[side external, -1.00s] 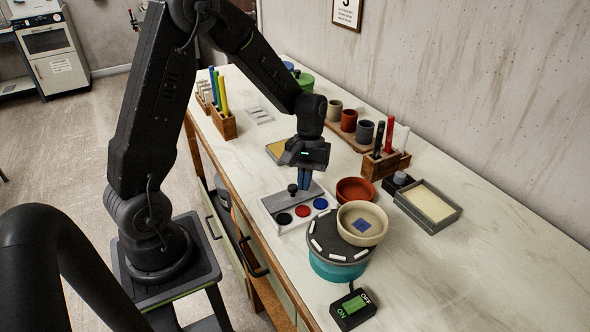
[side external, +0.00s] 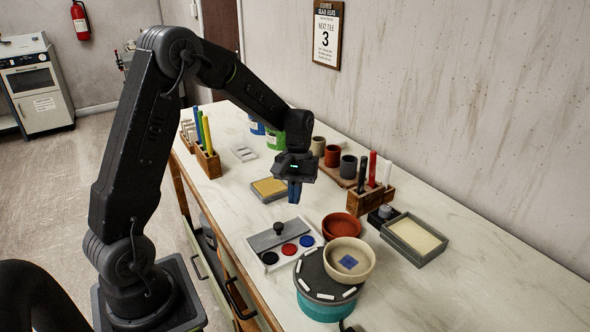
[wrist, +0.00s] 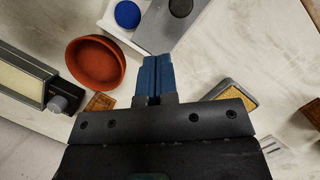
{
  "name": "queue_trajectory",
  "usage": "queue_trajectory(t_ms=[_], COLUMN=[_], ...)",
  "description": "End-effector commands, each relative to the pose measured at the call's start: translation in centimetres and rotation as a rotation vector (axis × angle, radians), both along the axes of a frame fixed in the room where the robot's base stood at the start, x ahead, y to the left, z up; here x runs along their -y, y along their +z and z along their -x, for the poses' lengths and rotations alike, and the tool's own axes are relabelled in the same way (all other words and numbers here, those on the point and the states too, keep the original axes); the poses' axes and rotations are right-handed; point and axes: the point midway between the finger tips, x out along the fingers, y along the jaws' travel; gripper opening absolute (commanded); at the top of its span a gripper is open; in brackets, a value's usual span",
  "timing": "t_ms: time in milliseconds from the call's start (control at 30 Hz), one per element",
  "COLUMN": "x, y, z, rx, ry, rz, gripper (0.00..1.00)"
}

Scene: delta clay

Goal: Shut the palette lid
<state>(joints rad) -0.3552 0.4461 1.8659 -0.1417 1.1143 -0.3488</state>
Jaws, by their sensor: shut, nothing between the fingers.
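The palette (side external: 276,264) is a pale tray on the bench with black, red and blue paint wells showing along its near side. Its grey lid (side external: 262,241) lies over the far part, with a dark knob (side external: 280,227) standing on it; the three paints are uncovered. My gripper (side external: 294,198) has blue fingers, held together and empty, raised above the bench behind the palette and apart from the knob. In the wrist view the closed fingers (wrist: 153,78) point at the lid (wrist: 158,32), with the knob (wrist: 180,7) and blue paint (wrist: 127,14) at the top edge.
A red bowl (side external: 342,227) stands right of the palette. A cream bowl (side external: 349,262) sits on a turntable (side external: 314,276) in front. A yellow sponge tray (side external: 269,188) lies behind. A wooden tool block (side external: 371,201) and a framed tray (side external: 414,240) are to the right.

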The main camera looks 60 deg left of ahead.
Motion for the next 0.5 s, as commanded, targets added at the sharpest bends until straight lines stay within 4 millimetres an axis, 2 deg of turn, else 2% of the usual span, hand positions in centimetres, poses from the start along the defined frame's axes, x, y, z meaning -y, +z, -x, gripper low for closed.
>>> queue_trajectory(t_ms=[100,200,433,500], x=[-0.6,-1.0,-1.6,-2.6], y=[2.6,4.3,6.5,6.7], z=[-0.6,-1.0,-1.4,-0.8], rx=[0.004,0.002,0.0,0.001], ry=[0.002,0.001,0.01,0.08], rz=[-0.002,-0.001,0.0,-0.001], gripper=[0.0,0.0,0.0,0.0])
